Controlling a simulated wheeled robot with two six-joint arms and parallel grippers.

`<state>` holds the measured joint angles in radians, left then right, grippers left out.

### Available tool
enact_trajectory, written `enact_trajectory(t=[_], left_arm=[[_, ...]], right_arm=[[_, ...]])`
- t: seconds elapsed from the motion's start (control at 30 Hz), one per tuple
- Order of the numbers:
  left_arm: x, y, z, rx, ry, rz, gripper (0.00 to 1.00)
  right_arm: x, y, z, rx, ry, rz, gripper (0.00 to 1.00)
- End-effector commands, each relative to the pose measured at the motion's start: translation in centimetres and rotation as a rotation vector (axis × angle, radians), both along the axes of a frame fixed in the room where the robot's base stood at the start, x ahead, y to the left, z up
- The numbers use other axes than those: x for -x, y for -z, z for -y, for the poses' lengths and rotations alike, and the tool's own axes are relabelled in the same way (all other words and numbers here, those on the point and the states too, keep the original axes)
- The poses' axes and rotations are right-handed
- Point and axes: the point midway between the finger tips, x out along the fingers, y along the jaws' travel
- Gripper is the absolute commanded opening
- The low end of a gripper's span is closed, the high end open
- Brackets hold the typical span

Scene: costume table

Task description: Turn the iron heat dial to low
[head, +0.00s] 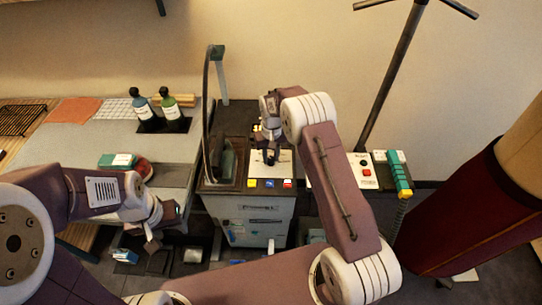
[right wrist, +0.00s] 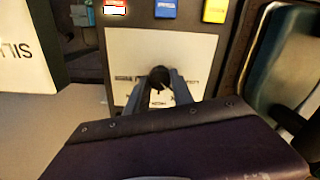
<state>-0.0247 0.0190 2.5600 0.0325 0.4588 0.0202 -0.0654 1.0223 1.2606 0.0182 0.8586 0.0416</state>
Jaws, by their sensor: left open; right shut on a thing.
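The heat dial (right wrist: 157,76) is a small black knob on a white panel (right wrist: 190,48) with printed labels. My right gripper (right wrist: 160,88) is shut on the dial, one finger on each side. The panel also shows in the head view (head: 284,170), with my right gripper (head: 270,156) over it hiding most of the dial. The labels are partly covered, and I cannot read the dial's setting. A dark iron-like thing (head: 228,162) stands in a tray left of the panel. My left gripper (head: 155,238) is open and empty, low at the left, away from the dial.
Yellow, blue and red buttons (head: 269,183) sit along the panel's front edge. A dark stand pole (head: 393,75) rises behind at the right.

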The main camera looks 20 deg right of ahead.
Motion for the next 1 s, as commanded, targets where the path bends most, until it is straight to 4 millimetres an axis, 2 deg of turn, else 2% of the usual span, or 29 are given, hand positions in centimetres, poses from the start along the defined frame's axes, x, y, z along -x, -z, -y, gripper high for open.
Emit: enact_trajectory(t=[0.5, 1.0], left_arm=[[0.0, -0.3, 0.0, 0.0, 0.0, 0.0, 0.5], [0.0, -0.36, 0.0, 0.0, 0.0, 0.0, 0.5]], right_arm=[[-0.06, -0.06, -0.06, -0.001, -0.442, 0.002, 0.0], [-0.08, -0.06, -0.06, 0.0, -0.636, 0.003, 0.0]])
